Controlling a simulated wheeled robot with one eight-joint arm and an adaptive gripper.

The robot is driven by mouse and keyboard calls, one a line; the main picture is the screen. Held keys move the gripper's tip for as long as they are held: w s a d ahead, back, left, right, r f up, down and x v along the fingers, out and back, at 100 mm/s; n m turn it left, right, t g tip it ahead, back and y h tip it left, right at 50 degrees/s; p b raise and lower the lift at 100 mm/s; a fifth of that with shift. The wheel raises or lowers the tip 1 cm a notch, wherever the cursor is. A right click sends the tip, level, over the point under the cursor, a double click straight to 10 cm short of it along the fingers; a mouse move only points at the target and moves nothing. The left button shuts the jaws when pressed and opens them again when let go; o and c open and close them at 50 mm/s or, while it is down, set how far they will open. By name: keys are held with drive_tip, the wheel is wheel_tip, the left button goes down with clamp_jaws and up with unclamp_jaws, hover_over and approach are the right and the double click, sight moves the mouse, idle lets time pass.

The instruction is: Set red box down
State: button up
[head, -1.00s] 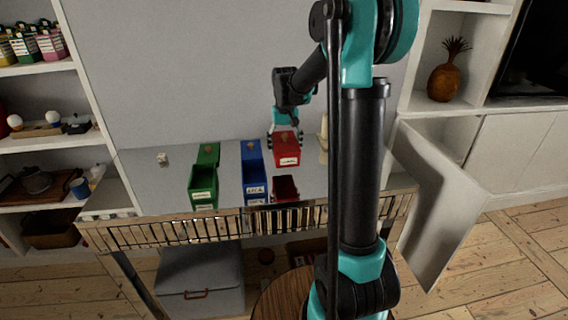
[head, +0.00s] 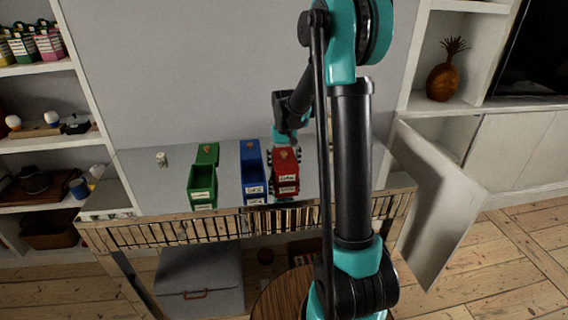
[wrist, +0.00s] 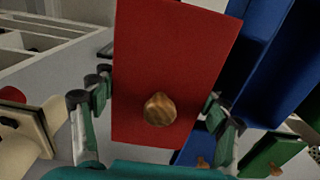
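The red box (head: 286,172) is held upright above the counter, with a pale label on its front. In the wrist view its red face (wrist: 172,55) with a round wooden knob fills the middle. My gripper (wrist: 155,110) has one finger on each side of it. In the head view my gripper (head: 284,146) is behind the box and its fingers are mostly hidden. Below the red box is a second label, on a dark red part that is largely covered. I cannot tell whether the two touch.
A blue open bin (head: 254,178) stands close to the left of the red box, and a green open bin (head: 203,182) further left. A small white object (head: 162,159) lies at the counter's far left. The counter's (head: 150,188) slatted front edge is near. An open white door (head: 436,195) is at right.

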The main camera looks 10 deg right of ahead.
drive_tip(key=o, duration=0.4)
drive_tip(key=shift+r, duration=0.1)
